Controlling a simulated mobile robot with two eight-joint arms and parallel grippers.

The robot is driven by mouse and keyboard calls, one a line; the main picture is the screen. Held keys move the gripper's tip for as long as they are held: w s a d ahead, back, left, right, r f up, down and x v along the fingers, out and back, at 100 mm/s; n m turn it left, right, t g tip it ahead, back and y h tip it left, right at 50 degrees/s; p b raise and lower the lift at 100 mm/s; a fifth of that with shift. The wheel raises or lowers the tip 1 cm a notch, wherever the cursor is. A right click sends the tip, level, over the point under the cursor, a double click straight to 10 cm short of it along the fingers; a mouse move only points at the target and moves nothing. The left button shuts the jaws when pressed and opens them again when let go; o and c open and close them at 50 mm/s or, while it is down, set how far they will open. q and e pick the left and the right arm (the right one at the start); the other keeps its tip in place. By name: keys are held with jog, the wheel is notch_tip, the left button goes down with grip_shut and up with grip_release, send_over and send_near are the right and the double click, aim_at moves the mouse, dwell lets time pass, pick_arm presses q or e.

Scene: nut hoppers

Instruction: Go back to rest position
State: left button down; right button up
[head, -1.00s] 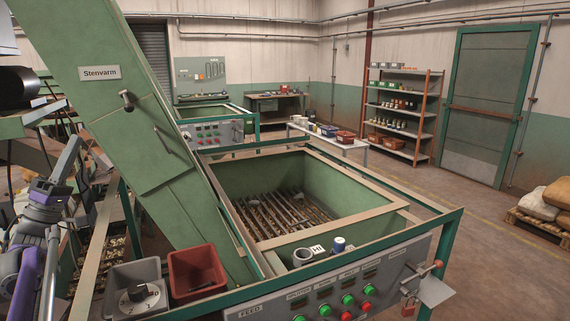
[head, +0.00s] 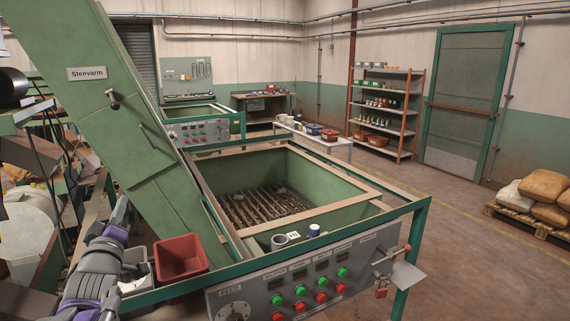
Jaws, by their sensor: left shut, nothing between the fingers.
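My left gripper (head: 119,214) is in the lower left of the head view, at the end of my grey and purple arm. It points up and away from me, shut and empty. It overlaps the left side of a grey bin (head: 148,262) in the picture; I cannot tell the gap between them. A red-brown bin (head: 181,258) stands just right of the grey one. My right gripper is not in view.
The green hopper (head: 330,216) with its slatted floor stands in the middle. Its control panel (head: 322,272) faces me. A sloping green chute (head: 120,130) rises above my left gripper. Filled sacks (head: 545,187) lie on a pallet at right. Open floor (head: 480,265) lies right of the hopper.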

pick_arm(q)
jog(key=s+d+f+m+g+h, duration=0.2)
jog(key=s+d+f+m+g, duration=0.2)
jog(key=s+f, duration=0.5)
jog(key=s+d+f+m+g+h, duration=0.1)
jog(key=s+d+f+m+g, duration=0.3)
jog(key=s+d+f, duration=0.5)
jog(key=s+d+f+m+g+h, duration=0.2)
jog(key=s+d+f+m+g, duration=0.2)
jog(key=s+f, duration=0.6)
notch_tip(320, 180, down, 7)
jog(key=d+g, duration=0.1)
jog(key=d, duration=0.1)
jog(key=shift+s+d+g+h, duration=0.3)
jog(key=shift+s+d, duration=0.05)
